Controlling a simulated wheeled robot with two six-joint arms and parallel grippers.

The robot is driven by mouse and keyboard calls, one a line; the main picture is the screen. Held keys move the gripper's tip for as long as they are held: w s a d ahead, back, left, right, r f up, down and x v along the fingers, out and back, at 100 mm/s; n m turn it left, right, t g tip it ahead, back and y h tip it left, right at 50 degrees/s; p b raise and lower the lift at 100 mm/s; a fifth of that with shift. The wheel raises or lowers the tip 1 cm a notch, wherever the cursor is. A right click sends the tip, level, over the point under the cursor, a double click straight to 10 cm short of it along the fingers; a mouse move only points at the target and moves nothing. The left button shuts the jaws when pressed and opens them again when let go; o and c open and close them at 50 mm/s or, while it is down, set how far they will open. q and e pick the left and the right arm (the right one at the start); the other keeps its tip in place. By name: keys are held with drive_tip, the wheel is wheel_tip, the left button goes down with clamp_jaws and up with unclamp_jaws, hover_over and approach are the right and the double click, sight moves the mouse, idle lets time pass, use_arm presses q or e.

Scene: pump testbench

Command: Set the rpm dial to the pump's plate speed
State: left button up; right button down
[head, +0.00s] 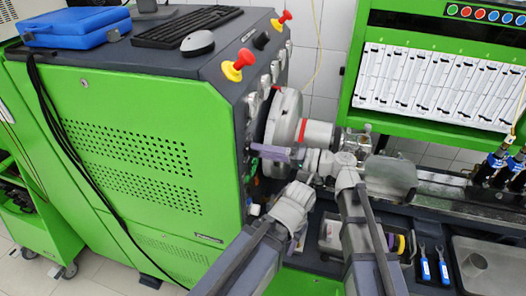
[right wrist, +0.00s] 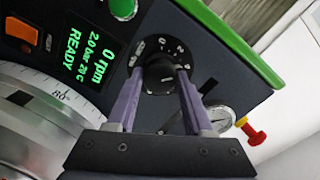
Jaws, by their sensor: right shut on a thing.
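The rpm dial (right wrist: 163,78) is a round black knob with white scale marks on the dark panel in the right wrist view. My right gripper (right wrist: 160,72) has a purple finger on each side of the knob and is shut on it. In the head view my right gripper (head: 257,151) reaches left to the machine's end panel, and the dial is hidden there. A green display (right wrist: 86,55) reads 0 rpm and READY. A silver metal unit, apparently the pump (head: 355,143), sits right of the flywheel; no plate text is legible. My left arm ends low in the middle; its jaws cannot be made out.
The large grey flywheel (head: 284,118) stands close behind my right gripper. Red-and-yellow knobs (head: 238,65) stick out of the panel above. A gauge (right wrist: 217,117) sits beside the dial. A metal tray (head: 490,265) and blue-handled tools (head: 425,268) lie at the lower right.

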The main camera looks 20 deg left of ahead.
drive_tip(key=shift+m, duration=0.7)
drive_tip(key=shift+c, duration=1.4)
unclamp_jaws()
drive_tip(key=d, duration=0.8)
drive_tip(key=shift+s, duration=0.15)
